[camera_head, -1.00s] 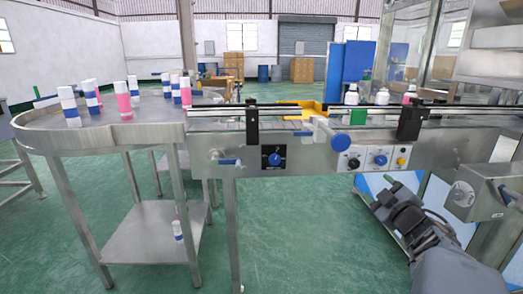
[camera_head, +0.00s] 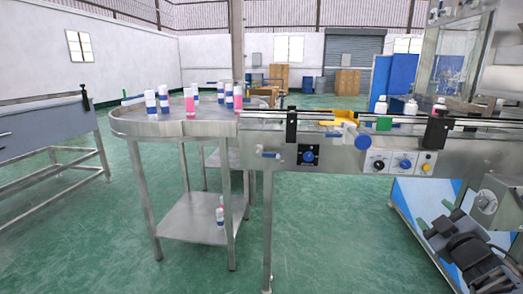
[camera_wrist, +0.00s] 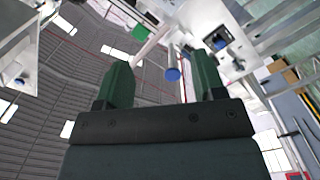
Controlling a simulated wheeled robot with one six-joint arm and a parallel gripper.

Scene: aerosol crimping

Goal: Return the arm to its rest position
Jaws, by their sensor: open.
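My gripper shows in the wrist view (camera_wrist: 163,85) with two green fingers held apart and nothing between them. The wrist view looks up toward the ceiling, with machine parts around the edges. In the head view my arm is folded at the lower right, in front of the machine's lower part. My gripper (camera_head: 432,228) sits there below the conveyor's control panel, apart from the bottles and cans.
A round steel table (camera_head: 125,127) at the left carries several white, blue and pink cans. The conveyor (camera_head: 335,154) with knobs runs right from it. Several bottles (camera_head: 396,106) stand on the conveyor. A grey bench (camera_head: 40,128) is at far left. The green floor in front is clear.

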